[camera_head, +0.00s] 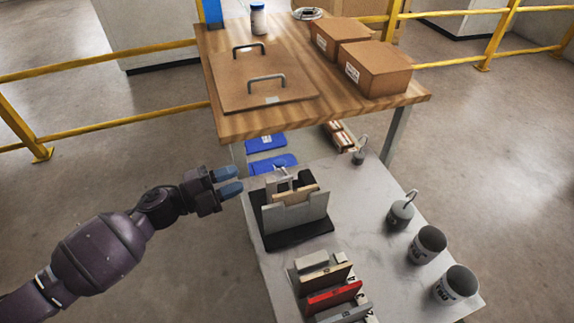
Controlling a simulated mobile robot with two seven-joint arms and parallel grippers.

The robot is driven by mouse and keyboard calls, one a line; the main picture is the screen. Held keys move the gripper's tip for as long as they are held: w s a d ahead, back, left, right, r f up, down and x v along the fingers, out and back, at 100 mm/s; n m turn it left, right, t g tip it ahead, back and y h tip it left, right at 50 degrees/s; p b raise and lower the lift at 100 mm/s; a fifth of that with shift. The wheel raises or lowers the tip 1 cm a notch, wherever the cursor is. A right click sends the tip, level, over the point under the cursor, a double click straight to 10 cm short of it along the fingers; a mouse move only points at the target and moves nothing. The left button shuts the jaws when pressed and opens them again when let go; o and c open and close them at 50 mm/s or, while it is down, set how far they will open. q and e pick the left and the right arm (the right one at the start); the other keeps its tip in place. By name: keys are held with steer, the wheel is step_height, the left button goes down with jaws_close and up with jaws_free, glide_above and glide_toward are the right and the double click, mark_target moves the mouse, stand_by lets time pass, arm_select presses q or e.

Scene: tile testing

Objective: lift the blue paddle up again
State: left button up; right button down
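My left gripper (232,180) reaches in from the left and hovers beside the grey table's left edge. Its two bluish fingers point right and stand apart, with nothing seen between them. To its right is the testing fixture (296,214), a grey holder on a black base with a light brown tile (296,194) upright in it. I cannot make out a clear blue paddle on the fixture. Flat blue pieces (272,163) lie beyond the gripper, under the wooden table. My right gripper is not in view.
The grey table (352,220) also holds a rack with a beige tile, a red tile (334,297) and a grey tile, hooked weights (400,213) and two grey cups (428,244). The wooden table (325,88) behind bears a handled board (262,85) and brown boxes (375,68).

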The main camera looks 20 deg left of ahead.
mark_target(282, 163)
arm_select(q)
steer(key=w+d+m, duration=0.1)
steer(key=w+d, duration=0.1)
steer(key=d, duration=0.1)
steer(key=w+d+m+g+b, duration=0.1)
steer(key=w+d, duration=0.2)
steer(key=w+d+g+h+b, duration=0.1)
steer(key=w+d, duration=0.2)
steer(key=shift+w+d+f+m, duration=0.2)
steer(key=shift+w+f+m, duration=0.1)
steer(key=shift+m, duration=0.1)
jaws_close()
